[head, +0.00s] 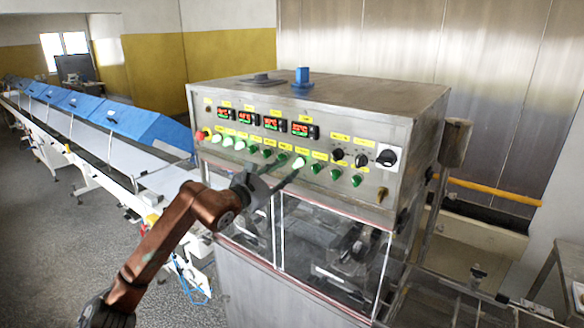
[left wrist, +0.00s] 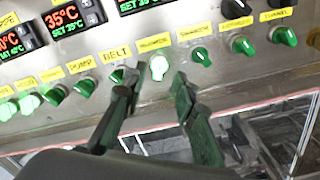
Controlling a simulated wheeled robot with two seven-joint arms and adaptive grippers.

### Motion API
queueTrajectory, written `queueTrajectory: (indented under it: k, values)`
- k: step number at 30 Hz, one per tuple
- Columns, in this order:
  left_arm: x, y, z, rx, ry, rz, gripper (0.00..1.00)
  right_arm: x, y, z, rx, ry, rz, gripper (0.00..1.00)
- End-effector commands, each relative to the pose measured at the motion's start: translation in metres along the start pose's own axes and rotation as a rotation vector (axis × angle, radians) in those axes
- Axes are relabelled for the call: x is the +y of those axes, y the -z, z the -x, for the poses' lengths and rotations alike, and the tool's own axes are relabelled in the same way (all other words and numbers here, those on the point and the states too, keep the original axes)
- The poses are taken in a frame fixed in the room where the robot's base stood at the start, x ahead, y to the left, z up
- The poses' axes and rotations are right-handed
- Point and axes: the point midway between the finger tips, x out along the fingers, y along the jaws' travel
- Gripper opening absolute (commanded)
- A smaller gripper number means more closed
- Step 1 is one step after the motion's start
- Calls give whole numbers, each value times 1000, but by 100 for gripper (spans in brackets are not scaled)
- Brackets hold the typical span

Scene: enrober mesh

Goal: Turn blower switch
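A row of green knobs runs along the steel control panel (head: 230,98). One lit knob (head: 299,162) stands apart from the lit ones at the left; it also shows in the left wrist view (left wrist: 158,67). The yellow label above it (left wrist: 153,43) is too blurred to read surely, so I cannot tell which knob is the blower switch. My left gripper (head: 287,178) is open, its fingertips near the panel. In the left wrist view my left gripper (left wrist: 155,82) has one finger on each side of the lit knob, with a gap around it. My right gripper is not in view.
Dark green knobs (left wrist: 200,57) flank the lit one closely. Black knobs (head: 338,155) and a large rotary switch (head: 387,157) sit at the right, red displays (head: 271,123) above. Clear windows (head: 325,235) lie below. A conveyor (head: 100,140) with blue covers runs at the left.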

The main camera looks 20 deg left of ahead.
Motion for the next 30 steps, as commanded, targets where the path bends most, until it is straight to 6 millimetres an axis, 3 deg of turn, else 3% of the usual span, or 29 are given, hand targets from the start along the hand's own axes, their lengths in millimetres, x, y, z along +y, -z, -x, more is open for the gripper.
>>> queueTrajectory:
  k: [6,12,30]
  values:
    - [1,2,47,3,-2,-4,26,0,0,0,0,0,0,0]
    - [1,1,73,2,-1,-1,26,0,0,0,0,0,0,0]
    - [0,2,80,2,1,4,26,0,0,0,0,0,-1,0]
